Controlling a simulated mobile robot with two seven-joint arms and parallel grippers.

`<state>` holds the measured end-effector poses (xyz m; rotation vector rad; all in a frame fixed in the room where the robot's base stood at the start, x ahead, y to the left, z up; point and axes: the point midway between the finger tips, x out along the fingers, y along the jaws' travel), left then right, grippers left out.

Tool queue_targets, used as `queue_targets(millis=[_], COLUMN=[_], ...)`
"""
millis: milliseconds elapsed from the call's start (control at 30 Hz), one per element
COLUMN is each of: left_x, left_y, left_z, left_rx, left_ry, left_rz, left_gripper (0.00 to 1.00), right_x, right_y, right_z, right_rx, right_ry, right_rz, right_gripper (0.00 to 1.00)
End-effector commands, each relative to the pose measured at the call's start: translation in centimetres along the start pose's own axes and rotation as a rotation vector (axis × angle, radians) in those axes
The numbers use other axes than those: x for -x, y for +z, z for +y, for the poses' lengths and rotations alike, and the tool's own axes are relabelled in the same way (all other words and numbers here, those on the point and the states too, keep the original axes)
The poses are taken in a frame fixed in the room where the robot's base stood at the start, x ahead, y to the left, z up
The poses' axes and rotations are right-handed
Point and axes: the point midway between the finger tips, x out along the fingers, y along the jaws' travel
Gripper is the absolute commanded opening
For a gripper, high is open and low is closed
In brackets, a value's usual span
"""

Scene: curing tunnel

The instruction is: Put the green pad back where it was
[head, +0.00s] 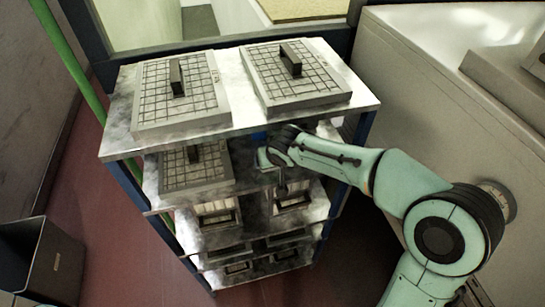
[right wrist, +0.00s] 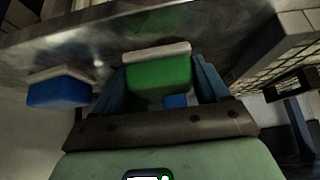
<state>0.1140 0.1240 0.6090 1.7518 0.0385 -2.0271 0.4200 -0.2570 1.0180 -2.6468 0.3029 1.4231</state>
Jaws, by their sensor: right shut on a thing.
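The green pad (right wrist: 158,73), with a pale layer along one side, sits between the fingers of my right gripper (right wrist: 163,82) in the right wrist view. The gripper is shut on it. In the head view my right gripper (head: 272,155) is at the second level of the metal rack, just under the front edge of the top shelf (head: 240,128). My left gripper is out of view.
A blue pad (right wrist: 58,90) is left of the green one, and another blue piece (right wrist: 175,101) shows between the fingers. Gridded trays with dark handles (head: 180,92) (head: 295,75) lie on top. A dark bin (head: 42,262) stands left; a pale cabinet (head: 440,105) stands right.

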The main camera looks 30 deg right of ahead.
Motion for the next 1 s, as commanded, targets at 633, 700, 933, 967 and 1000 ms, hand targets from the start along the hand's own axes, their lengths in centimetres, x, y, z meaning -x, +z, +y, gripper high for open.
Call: queue_targets(millis=[633,700,933,967,1000], left_x=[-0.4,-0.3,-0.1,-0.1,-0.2], left_y=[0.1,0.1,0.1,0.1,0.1], left_z=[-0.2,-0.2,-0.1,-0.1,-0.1], left_rx=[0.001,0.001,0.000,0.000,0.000], left_ry=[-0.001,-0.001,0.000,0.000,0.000], left_rz=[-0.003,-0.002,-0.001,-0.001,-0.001], left_gripper=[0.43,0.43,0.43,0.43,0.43], right_x=[-0.2,-0.1,2.4,3.1,4.0], right_y=[0.2,0.1,-0.1,-0.1,-0.1], right_z=[0.0,0.0,0.0,0.0,0.0], right_rx=[0.000,0.000,0.000,-0.001,-0.001], right_ry=[0.000,0.000,-0.001,-0.002,-0.001], right_rz=[0.000,0.000,0.006,0.006,0.007], right_gripper=[1.00,1.00,1.00,1.00,1.00])
